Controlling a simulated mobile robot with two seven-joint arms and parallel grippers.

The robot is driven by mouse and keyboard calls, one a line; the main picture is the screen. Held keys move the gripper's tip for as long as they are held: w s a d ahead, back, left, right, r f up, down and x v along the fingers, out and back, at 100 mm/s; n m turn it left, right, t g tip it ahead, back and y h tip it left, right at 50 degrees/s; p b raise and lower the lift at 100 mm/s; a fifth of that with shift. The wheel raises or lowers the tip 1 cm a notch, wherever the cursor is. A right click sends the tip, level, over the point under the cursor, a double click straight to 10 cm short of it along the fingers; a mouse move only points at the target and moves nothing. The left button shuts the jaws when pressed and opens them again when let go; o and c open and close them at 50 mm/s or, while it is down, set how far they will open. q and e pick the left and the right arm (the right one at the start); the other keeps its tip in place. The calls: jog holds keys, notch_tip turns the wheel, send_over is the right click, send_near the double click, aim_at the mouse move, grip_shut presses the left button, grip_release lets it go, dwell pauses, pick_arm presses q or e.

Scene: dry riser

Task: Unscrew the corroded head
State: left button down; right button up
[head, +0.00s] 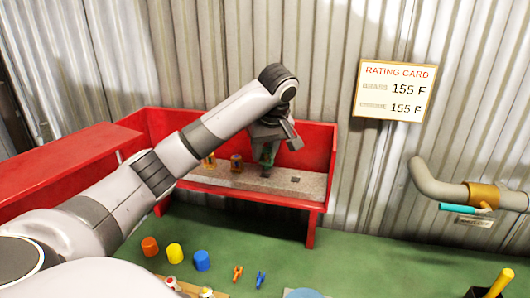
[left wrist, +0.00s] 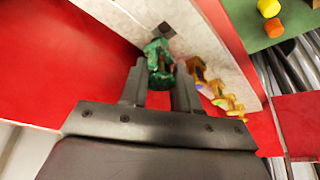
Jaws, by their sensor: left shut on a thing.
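The corroded head (head: 267,154) is green and stands at the beige strip inside the red open-fronted box. My left gripper (head: 268,146) reaches down over it from the left and is shut on it. In the left wrist view the green head (left wrist: 158,58) sits between the two fingers of my left gripper (left wrist: 159,82). Its lower end is near the strip; I cannot tell whether it is still seated there. A dark square socket (head: 295,180) shows in the strip to its right. My right gripper is not in view.
Brass-coloured heads (head: 236,163) stand on the strip left of the green one. The red box wall (head: 318,160) rises close on the right. Orange, yellow and blue caps (head: 175,253) stand on the green surface in front. A rating card (head: 395,90) hangs on the corrugated wall.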

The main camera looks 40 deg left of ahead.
aim_at(264, 147)
pick_arm(q)
jog(key=shift+r, duration=2.5)
